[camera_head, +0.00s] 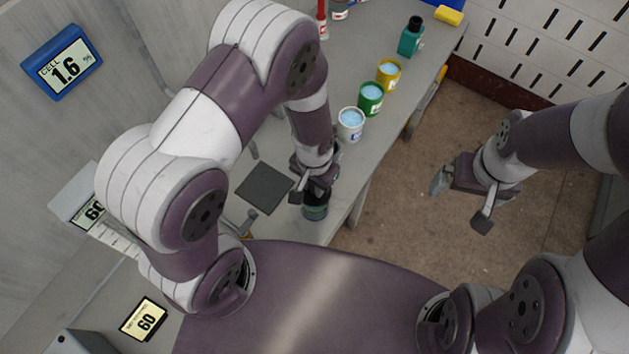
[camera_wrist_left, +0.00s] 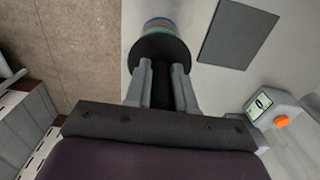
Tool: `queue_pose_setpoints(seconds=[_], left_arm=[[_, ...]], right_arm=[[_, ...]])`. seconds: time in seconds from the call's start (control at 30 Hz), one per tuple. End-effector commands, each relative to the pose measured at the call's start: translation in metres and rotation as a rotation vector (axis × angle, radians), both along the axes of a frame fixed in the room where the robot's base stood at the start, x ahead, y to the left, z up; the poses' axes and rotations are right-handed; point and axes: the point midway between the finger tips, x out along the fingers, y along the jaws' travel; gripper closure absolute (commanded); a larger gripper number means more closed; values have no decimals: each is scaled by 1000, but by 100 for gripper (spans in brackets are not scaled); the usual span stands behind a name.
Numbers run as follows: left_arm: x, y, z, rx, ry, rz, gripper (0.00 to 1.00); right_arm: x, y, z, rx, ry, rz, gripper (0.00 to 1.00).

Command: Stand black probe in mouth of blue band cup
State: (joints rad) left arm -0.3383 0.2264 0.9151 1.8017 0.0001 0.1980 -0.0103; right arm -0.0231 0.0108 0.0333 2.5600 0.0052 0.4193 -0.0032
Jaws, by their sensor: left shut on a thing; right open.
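My left gripper (camera_head: 315,186) is shut on the black probe, low over the near end of the grey table. In the left wrist view the probe (camera_wrist_left: 161,84) is a dark shaft between the fingers (camera_wrist_left: 160,90), with a wide black disc (camera_wrist_left: 158,48) beyond them. A round teal-banded thing (camera_head: 315,212) sits directly below the gripper; whether the probe is inside it or only above it, I cannot tell. A white cup with a blue marking (camera_head: 350,129), filled with light blue liquid, stands upright beyond the gripper. My right gripper (camera_head: 462,204) is open and empty over the floor.
A green cup (camera_head: 370,104), a yellow cup (camera_head: 389,79) and a teal bottle (camera_head: 410,42) stand farther along the table. A dark square pad (camera_head: 265,188) lies left of the gripper. Displays (camera_head: 66,69) line the left side. The table's right edge drops to open floor.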

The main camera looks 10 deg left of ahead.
Motion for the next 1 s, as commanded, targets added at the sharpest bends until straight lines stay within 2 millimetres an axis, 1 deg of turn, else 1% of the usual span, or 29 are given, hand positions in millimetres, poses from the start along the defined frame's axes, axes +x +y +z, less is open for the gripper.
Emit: queue_pose_setpoints(seconds=[0.27, 0.63, 1.0], left_arm=[[0, 0, -3, 0, -1, 0, 100], [0, 0, -18, 0, -1, 0, 100], [0, 0, -17, 0, 0, 0, 100]], right_arm=[[0, 0, -2, 0, 0, 0, 0], [0, 0, -14, 0, 0, 0, 0], [0, 0, -11, 0, 0, 0, 0]])
